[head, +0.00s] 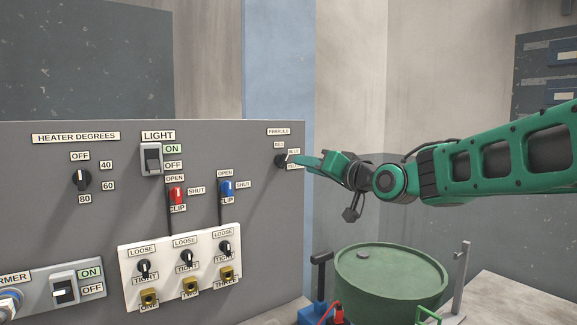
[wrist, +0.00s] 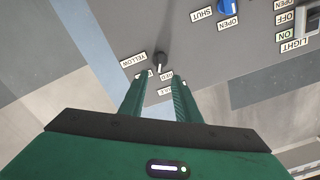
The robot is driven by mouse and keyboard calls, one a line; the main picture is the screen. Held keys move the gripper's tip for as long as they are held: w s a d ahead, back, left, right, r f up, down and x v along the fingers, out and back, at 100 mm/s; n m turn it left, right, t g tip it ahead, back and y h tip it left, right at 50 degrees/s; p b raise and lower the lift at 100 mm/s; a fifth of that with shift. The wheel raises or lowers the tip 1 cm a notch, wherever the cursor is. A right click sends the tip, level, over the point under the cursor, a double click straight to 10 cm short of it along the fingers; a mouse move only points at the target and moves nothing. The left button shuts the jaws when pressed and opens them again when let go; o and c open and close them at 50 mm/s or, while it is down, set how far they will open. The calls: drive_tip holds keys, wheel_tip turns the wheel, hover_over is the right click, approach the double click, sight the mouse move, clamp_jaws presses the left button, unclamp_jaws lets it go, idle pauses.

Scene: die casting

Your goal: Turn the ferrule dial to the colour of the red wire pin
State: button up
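The ferrule dial (head: 281,161) is a small black knob at the right end of the grey panel, with RED above it and other labels to its right. In the wrist view the dial (wrist: 160,61) shows a white pointer mark aimed down the picture, near the RED label (wrist: 166,75); the exact setting is hard to tell. The YELLOW label (wrist: 133,60) is at upper left. My gripper (wrist: 158,82) is open, its two green fingers apart, tips just short of the dial. In the head view my gripper (head: 298,161) covers part of the labels. A red wire (head: 326,313) shows at the bottom; its pin is not clear.
A white terminal block (head: 160,270) sits below. A green drum (head: 392,280) stands under my arm.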

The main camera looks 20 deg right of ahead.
sight(286, 160)
drive_tip(key=x, duration=0.9)
drive_tip(key=shift+w+f, duration=0.1)
drive_tip(key=shift+w, duration=0.1)
drive_tip(key=shift+c, duration=0.6)
clamp_jaws()
